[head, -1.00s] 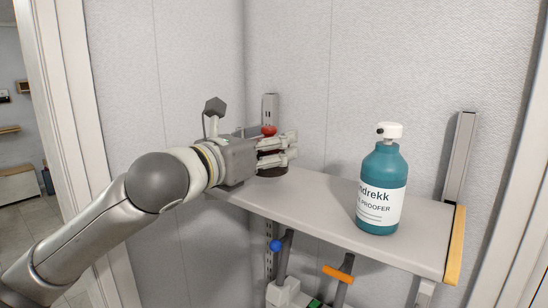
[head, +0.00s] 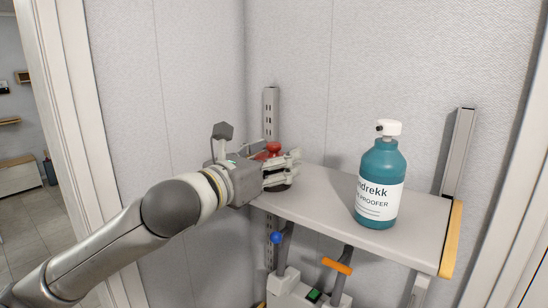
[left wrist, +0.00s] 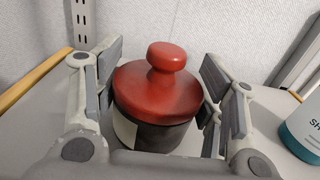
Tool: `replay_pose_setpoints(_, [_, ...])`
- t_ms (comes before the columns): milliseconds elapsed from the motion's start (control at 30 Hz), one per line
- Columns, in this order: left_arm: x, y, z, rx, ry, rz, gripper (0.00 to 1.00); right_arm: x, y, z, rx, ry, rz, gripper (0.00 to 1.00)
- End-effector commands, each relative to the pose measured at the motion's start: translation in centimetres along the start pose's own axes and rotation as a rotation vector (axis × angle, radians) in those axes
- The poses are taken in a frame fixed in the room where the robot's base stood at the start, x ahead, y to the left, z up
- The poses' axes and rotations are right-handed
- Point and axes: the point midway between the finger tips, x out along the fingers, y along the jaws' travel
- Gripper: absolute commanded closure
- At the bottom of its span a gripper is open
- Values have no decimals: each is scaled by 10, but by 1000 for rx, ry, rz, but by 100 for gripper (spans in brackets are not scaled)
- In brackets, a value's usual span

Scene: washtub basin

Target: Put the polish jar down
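The polish jar (left wrist: 157,95) has a red lid with a round knob and a dark body with a pale label patch. In the head view, the jar (head: 273,149) is partly hidden by my left gripper (head: 280,170), at the left part of the shelf (head: 330,225). My right gripper is not in view.
A teal bottle (head: 380,178) with a white pump top stands on the shelf to the right of the jar; its edge shows in the left wrist view (left wrist: 306,128). Metal wall rails rise behind. Shelf between jar and bottle is clear.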

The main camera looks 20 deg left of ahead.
Motion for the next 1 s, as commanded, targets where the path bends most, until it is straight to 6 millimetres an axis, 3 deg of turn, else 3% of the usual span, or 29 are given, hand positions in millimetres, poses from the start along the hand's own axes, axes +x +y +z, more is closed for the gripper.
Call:
replay_pose_setpoints(133, [0, 0, 0, 0, 0, 0, 17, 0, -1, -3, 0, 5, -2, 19])
replay_pose_setpoints(567, [-5, 1, 2, 2, -2, 2, 17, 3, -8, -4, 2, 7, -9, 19])
replay_pose_setpoints(1000, [-82, 1, 0, 4, -3, 3, 17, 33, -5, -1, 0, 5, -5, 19])
